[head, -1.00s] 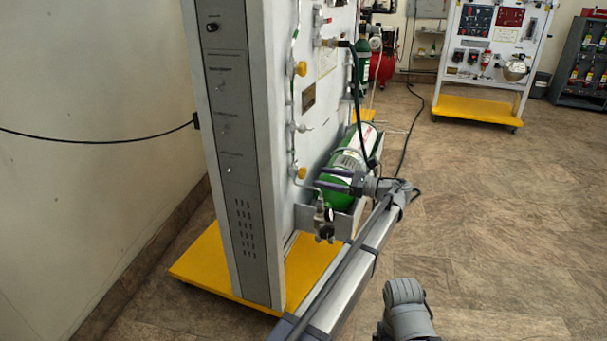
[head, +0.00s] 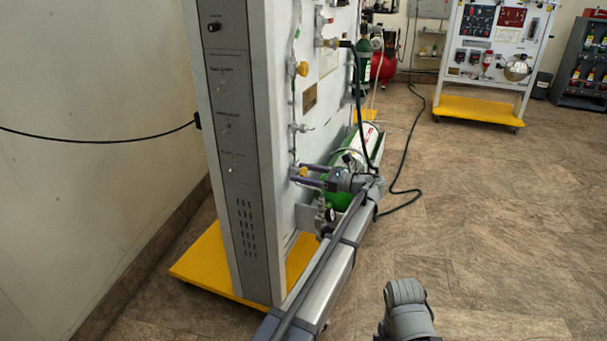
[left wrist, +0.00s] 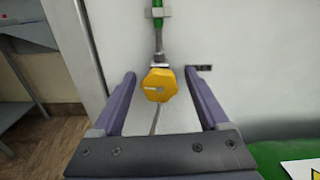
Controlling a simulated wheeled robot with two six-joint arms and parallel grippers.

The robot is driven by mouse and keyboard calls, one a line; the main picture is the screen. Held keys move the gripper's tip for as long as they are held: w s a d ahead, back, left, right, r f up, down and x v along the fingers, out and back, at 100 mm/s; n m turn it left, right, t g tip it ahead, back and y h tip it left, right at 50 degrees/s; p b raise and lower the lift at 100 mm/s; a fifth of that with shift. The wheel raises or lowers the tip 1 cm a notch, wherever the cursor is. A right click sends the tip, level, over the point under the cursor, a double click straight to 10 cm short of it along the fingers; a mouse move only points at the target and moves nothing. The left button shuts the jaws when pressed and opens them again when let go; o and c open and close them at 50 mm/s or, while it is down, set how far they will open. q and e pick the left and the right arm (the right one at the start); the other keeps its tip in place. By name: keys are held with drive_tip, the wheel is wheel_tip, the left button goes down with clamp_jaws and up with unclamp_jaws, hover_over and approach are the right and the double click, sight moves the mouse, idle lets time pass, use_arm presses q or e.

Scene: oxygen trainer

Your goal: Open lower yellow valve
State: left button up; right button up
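The lower yellow valve (left wrist: 159,85) is an octagonal yellow knob on the white panel, under a green and metal pipe. In the left wrist view it sits between the fingertips of my left gripper (left wrist: 159,72), with a gap on each side. In the head view my left gripper (head: 294,175) is open with its fingertips at the panel, and the lower valve (head: 300,171) is partly hidden by the fingers. An upper yellow valve (head: 302,68) is higher on the same panel. Of my right arm only a grey part (head: 406,312) shows; its gripper is out of view.
A green cylinder (head: 339,200) lies in a holder just beside my left gripper. The trainer stands on a yellow base (head: 205,264). A black hose (head: 408,150) runs down to the floor. Open floor lies to the right.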

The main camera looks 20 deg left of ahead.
use_arm(q)
clamp_jaws()
drive_tip(key=shift+n, duration=0.7)
drive_tip(key=shift+o, duration=0.2)
unclamp_jaws()
drive_tip(key=d, duration=0.7)
drive_tip(key=shift+s+d, duration=0.15)
drive_tip(key=shift+d, duration=0.25)
